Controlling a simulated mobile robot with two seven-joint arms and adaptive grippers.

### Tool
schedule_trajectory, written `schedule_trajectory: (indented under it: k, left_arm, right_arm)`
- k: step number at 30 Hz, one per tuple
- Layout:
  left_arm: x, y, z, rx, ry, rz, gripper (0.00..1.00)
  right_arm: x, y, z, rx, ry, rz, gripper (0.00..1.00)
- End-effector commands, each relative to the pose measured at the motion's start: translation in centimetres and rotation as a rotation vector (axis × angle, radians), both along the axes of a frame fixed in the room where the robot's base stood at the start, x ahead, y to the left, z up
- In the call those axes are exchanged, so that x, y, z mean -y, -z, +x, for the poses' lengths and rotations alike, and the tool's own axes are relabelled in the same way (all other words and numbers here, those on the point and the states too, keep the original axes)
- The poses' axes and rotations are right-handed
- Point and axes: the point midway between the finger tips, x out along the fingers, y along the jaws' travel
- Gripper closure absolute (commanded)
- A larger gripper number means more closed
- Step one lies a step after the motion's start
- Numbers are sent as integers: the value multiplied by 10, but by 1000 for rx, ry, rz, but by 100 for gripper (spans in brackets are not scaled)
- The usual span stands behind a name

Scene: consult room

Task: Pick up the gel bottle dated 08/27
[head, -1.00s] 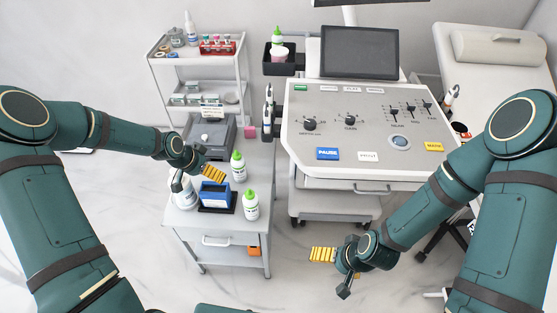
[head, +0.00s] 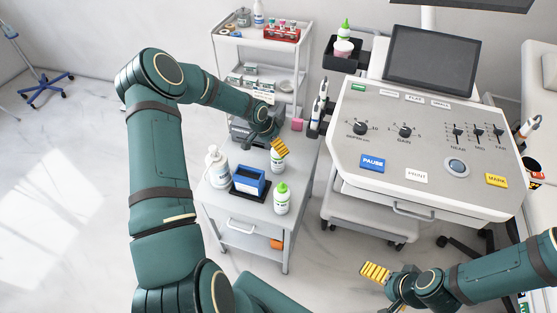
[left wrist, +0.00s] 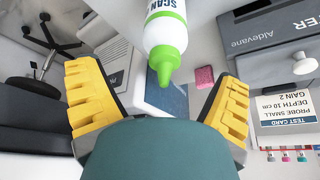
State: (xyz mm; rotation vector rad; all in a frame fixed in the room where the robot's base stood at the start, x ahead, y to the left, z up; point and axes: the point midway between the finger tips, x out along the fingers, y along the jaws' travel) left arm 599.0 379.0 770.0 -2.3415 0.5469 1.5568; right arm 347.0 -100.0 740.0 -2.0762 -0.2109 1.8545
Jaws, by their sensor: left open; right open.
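A white gel bottle with a green cap (head: 282,198) stands on the front right of the cart top. A second gel bottle (head: 277,162) stands behind it, its top hidden by my left gripper (head: 279,147). In the left wrist view a green-capped bottle (left wrist: 165,40) lies between the open yellow fingers, with a gap to each; "SCAN" is on its label. A third green-capped bottle (head: 345,31) is in the black holder beside the console. No date is legible on any of them. My right gripper (head: 375,272) is open and empty, low in front of the console.
On the cart (head: 232,205) stand a white pump bottle (head: 216,168) and a blue box (head: 250,180) on a black tray, close to the bottles. A grey device (head: 245,131) and a pink block (head: 297,125) sit behind. The console (head: 420,150) rises to the right.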

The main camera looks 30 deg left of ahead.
Motion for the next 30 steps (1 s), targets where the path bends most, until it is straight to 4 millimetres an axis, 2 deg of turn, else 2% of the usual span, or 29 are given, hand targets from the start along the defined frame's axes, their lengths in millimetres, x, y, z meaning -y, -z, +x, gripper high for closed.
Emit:
schedule_trajectory:
  k: [5,12,15,23,24,26,30]
  left_arm:
    - [1,11,4,0,0,-1,8]
    - [4,43,18,-1,1,-2,8]
    - [5,50,21,0,0,-1,8]
    - [5,52,22,0,0,0,8]
    - [5,51,22,0,0,0,13]
    - [5,51,22,0,0,0,34]
    - [5,52,22,0,0,0,83]
  right_arm:
    - [0,3,1,2,1,0,0]
    - [0,12,2,6,2,-1,0]
    - [0,14,3,7,2,-1,0]
    - [1,13,3,8,2,-2,0]
    - [1,13,3,8,2,-1,0]
    - [1,13,3,8,2,-1,0]
    - [1,13,3,7,2,-1,0]
